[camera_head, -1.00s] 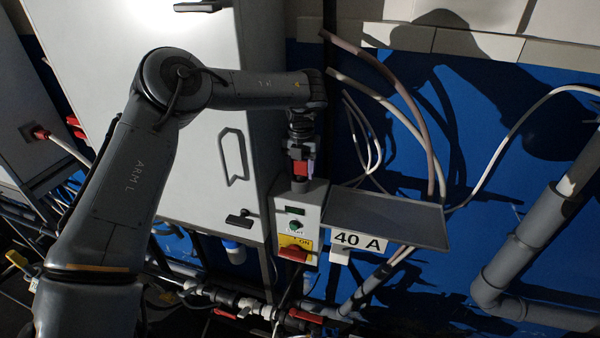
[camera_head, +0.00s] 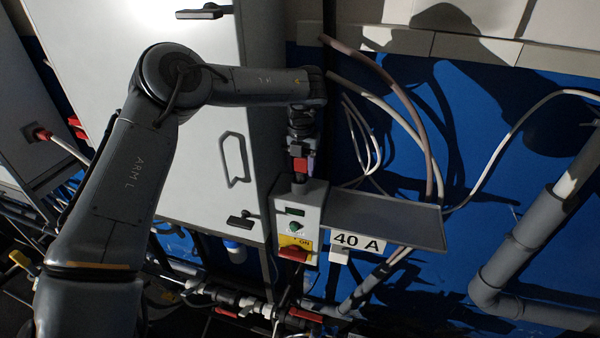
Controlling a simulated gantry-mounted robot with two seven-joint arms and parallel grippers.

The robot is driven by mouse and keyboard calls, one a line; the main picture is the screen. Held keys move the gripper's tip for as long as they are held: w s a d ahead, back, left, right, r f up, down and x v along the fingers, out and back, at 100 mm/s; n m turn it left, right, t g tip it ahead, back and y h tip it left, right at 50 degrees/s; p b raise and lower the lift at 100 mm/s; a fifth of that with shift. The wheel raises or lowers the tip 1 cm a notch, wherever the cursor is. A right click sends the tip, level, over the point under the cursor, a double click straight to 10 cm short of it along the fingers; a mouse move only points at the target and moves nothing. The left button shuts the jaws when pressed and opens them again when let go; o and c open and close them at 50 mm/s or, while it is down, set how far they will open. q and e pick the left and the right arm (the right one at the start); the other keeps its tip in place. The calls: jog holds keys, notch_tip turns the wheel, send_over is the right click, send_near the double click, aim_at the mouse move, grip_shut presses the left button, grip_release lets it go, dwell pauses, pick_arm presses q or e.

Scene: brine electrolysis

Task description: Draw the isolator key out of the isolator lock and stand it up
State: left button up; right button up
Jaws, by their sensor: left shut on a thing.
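My left gripper (camera_head: 301,161) reaches in from the upper left and points down over a grey control box (camera_head: 311,205). It is shut on a small red piece, the isolator key (camera_head: 300,166). A dark round piece below the key, on top of the box, looks like the isolator lock (camera_head: 299,186). The gripper and shade partly hide the key's lower end, and I cannot tell whether it is still inside the lock. The box front has a small display, a green knob (camera_head: 295,228) and a red switch on a yellow plate (camera_head: 294,252). My right gripper is not in view.
A grey shelf (camera_head: 400,222) stands right of the box, empty on top, with a "40 A" label (camera_head: 357,242) at its front. A pale cabinet (camera_head: 190,190) is close on the left. Cables (camera_head: 395,95) hang behind. Pipes with red handles (camera_head: 306,316) run below.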

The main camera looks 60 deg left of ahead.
pick_arm(q)
jog(key=shift+r, duration=0.2)
jog(key=shift+r+p, duration=2.25)
jog(key=shift+r, duration=0.15)
